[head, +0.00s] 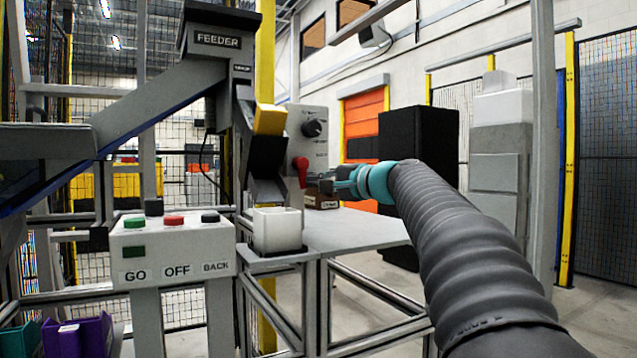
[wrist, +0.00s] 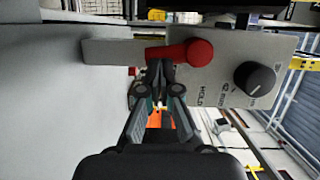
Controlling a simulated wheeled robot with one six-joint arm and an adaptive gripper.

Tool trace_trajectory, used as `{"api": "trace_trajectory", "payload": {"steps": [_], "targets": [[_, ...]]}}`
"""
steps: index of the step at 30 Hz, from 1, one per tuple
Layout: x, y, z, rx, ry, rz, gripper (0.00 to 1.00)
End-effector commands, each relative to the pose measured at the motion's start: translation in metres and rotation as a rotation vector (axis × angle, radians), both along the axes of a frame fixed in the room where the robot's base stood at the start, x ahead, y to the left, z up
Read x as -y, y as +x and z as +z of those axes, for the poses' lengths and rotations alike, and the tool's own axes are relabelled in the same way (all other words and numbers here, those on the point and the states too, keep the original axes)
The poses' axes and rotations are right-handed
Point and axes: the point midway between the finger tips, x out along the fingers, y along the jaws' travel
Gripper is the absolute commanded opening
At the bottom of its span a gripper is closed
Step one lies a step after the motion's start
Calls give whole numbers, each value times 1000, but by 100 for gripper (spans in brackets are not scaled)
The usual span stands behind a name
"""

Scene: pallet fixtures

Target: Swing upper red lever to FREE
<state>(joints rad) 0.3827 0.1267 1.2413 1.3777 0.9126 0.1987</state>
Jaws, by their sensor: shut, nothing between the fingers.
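Small panel lettering is only partly legible.
A white bin (head: 277,230) stands on the grey table (head: 355,229) below the feeder chute (head: 266,155). A control box (head: 172,250) with GO, OFF and BACK buttons is at front left. A brown box (head: 322,201) sits behind my gripper. A black cabinet (head: 418,150) stands behind my arm.

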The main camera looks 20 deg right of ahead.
Motion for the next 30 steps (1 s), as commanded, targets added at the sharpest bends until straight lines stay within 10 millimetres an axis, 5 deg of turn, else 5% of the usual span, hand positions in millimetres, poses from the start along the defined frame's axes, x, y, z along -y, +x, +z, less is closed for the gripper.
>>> {"api": "trace_trajectory", "payload": {"steps": [30], "targets": [[12,-2,2,0,0,2,0]]}}
